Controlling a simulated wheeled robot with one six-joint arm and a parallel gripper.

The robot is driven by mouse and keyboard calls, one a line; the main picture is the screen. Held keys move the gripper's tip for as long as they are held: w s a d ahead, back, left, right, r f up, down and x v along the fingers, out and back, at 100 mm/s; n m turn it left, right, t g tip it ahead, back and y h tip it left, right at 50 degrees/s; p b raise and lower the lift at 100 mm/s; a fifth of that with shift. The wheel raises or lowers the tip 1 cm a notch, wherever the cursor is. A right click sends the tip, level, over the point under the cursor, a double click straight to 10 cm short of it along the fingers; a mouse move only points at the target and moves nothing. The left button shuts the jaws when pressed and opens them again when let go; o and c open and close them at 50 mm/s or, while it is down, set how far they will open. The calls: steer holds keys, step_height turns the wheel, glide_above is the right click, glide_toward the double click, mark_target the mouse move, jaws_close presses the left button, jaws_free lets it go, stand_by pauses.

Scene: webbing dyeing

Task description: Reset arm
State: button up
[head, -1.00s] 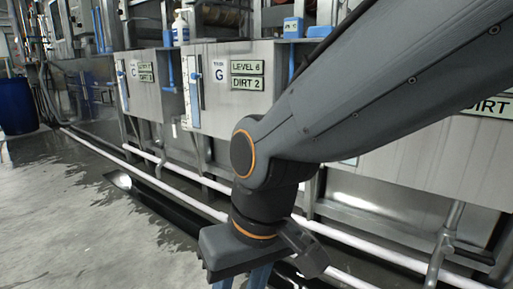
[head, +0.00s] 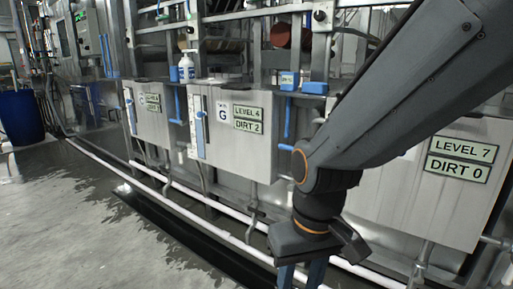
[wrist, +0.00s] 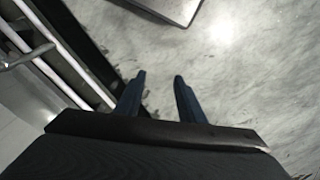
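My gripper (wrist: 158,90) points down over the floor in the wrist view. Its two blue fingers are apart with nothing between them. In the head view my gripper (head: 300,278) hangs at the lower middle, in front of the machine, with its fingertips cut off by the bottom edge. My arm comes in from the upper right, bends at an orange-ringed joint and hangs over the floor-level pipes.
Steel tanks line the machine, with signs "LEVEL 4 DIRT 2" (head: 248,119) and "LEVEL 7 DIRT 0" (head: 460,159). White pipes (head: 200,217) run low along its front. A white bottle (head: 186,67) stands above the tanks. A blue barrel (head: 21,117) is far left. The left floor is clear.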

steer(key=s+d+r+m+p, duration=0.2)
steer(key=d+r+p, duration=0.9)
steer(key=p, duration=0.7)
step_height(320, 180, up, 4)
steer(key=shift+s+d+f+m+h, duration=0.2)
steer(key=shift+d+m+h, duration=0.2)
steer(key=shift+m, duration=0.2)
